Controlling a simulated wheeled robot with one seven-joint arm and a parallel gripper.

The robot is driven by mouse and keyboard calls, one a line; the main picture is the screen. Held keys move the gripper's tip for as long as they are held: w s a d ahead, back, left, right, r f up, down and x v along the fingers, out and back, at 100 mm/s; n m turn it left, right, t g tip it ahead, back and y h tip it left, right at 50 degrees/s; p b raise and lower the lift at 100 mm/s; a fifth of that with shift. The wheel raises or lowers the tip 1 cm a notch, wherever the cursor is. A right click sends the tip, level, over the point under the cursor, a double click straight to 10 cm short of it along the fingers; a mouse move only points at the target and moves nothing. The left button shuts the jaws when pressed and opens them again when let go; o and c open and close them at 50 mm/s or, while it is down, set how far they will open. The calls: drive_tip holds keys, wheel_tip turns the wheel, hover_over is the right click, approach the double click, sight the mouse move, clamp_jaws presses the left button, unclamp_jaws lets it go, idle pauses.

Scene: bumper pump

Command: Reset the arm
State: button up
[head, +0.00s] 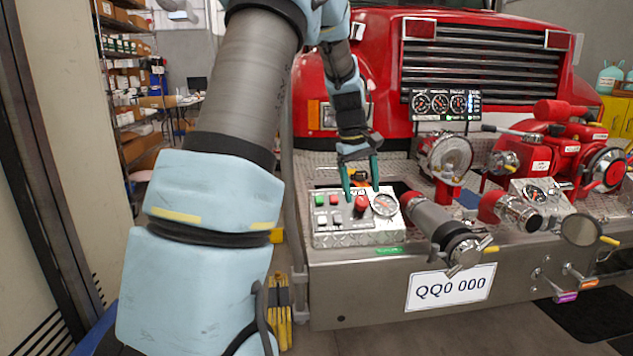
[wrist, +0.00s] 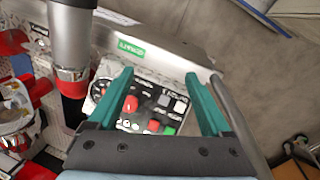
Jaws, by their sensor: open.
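My gripper (head: 361,177) is open and empty, with its two teal fingers apart. It hangs above the silver control panel (head: 330,236) on the fire truck's bumper. In the wrist view the open fingers of my gripper (wrist: 165,105) frame the same panel (wrist: 150,92). The panel carries a red knob (head: 360,205), a round gauge (head: 384,204) and several red, green and white buttons. The red knob also shows between the fingers in the wrist view (wrist: 131,103). From these views I cannot tell whether a fingertip touches the panel.
A grey pipe (head: 428,216) with a metal coupling lies right of the panel. Red pump parts (head: 560,150) and a gauge cluster (head: 444,104) stand farther right and behind. The red truck (head: 480,60) closes off the back. A shelf (head: 128,90) stands at the left.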

drive_tip(key=s+a+f+m+y, duration=0.1)
drive_tip(key=s+a+f+m, duration=0.1)
drive_tip(key=s+a, duration=0.7)
drive_tip(key=s+a+f+m+y, duration=0.1)
drive_tip(key=s+a+f+m, duration=0.2)
drive_tip(key=s+a, duration=0.5)
drive_tip(key=s+f, duration=0.1)
drive_tip(key=s, duration=0.3)
drive_tip(key=shift+a+f+m+t, duration=0.15)
drive_tip(key=shift+a+m+t, duration=0.15)
drive_tip(key=shift+a+t, duration=0.1)
idle(2.5)
